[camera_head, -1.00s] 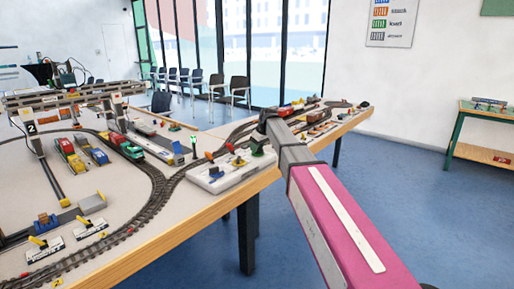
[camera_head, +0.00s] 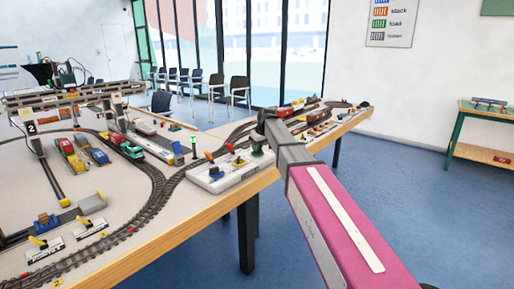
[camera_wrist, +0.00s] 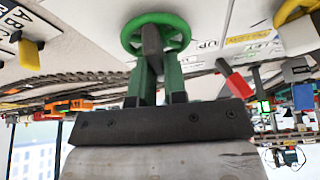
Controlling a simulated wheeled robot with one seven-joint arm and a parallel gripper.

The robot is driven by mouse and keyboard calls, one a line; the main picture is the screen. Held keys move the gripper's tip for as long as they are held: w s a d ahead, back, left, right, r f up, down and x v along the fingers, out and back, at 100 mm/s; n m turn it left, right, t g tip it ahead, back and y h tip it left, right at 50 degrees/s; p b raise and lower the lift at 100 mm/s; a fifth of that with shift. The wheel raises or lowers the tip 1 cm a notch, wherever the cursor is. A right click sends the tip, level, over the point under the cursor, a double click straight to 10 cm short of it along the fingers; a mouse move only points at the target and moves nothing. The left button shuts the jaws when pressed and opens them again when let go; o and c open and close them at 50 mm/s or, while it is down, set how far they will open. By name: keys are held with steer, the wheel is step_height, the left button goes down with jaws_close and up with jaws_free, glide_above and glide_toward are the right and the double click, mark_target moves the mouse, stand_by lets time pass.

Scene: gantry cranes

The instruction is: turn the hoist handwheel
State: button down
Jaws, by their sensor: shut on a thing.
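The green handwheel (camera_wrist: 178,24) is a round rim near the top middle of the wrist view. My gripper (camera_wrist: 152,42) reaches its centre, and a grey tip covers part of the wheel's middle. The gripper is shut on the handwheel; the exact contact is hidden. Two green bars run between the dark palm and the wheel. In the head view my gripper (camera_head: 264,124) is at the white control panel (camera_head: 212,183) on the table's right edge. A green part of the handwheel (camera_head: 257,150) shows just below it.
A red lever (camera_wrist: 236,80) and a yellow part (camera_wrist: 294,10) are near the wheel. Model track (camera_head: 155,190) curves past the panel. A gantry crane (camera_head: 75,95) and toy trains (camera_head: 122,146) stand left. Open blue floor lies right of the table.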

steer(key=m+h, duration=0.1)
steer(key=m, duration=0.3)
steer(key=shift+t, duration=0.4)
steer(key=shift+w+d+m+h, duration=0.15)
steer(key=shift+m+h, duration=0.65)
steer(key=shift+m, duration=1)
steer(key=c, duration=1.2)
jaws_free()
steer(key=shift+o, duration=0.2)
steer(key=v, duration=1.1)
steer(key=shift+f, duration=0.15)
